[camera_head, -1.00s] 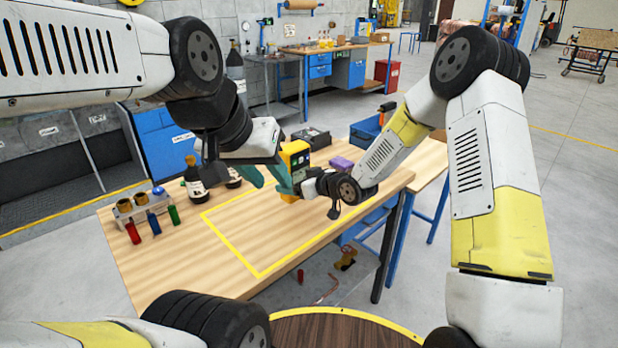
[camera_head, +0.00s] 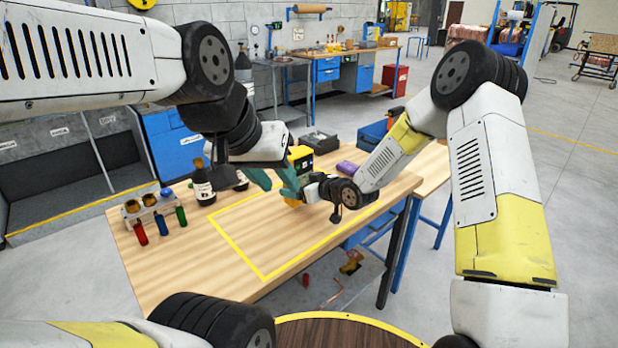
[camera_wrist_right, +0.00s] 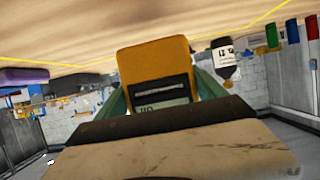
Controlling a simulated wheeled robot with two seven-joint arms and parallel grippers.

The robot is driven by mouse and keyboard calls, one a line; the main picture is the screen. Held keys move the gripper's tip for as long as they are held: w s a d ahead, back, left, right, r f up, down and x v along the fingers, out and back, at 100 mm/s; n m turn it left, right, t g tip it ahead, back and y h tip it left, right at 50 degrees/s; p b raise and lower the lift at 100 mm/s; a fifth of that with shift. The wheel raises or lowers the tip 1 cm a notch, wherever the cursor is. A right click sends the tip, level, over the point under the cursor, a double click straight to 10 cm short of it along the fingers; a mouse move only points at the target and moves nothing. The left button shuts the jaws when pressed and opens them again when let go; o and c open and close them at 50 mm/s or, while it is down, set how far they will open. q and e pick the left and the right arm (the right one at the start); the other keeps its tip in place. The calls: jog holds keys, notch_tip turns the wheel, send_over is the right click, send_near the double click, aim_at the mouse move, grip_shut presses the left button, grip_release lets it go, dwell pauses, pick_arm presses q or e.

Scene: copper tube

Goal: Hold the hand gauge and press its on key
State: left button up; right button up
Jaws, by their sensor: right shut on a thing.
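The hand gauge (camera_head: 303,157), a yellow box with a dark face, is held above the far part of the bench. My right gripper (camera_head: 288,182), with teal fingers, is shut on it. In the right wrist view the gauge's yellow end (camera_wrist_right: 155,65) sits between the teal fingers, with part of a light display showing below a dark slot. My left gripper (camera_head: 262,179) is just left of the gauge, its teal finger pointing towards it. Its jaw gap is not clear, and I cannot tell whether it touches the gauge. The on key cannot be made out.
The wooden bench (camera_head: 185,268) has a yellow taped outline, clear inside. At its left are dark bottles (camera_head: 203,184) and a rack (camera_head: 150,206) with red, blue and green tubes in front. A purple block (camera_head: 347,167), a dark box (camera_head: 319,140) and a blue bin (camera_head: 374,134) lie beyond.

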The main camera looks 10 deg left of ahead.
jog(key=shift+f, duration=0.45)
jog(key=shift+f, duration=1.45)
jog(key=shift+s+f, duration=0.1)
jog(key=shift+f, duration=0.15)
dwell(0.7)
pick_arm(q)
grip_shut()
pick_arm(e)
jog(key=shift+d, duration=0.1)
jog(key=shift+s+f, duration=0.1)
jog(key=shift+f, duration=0.05)
dwell(3.3)
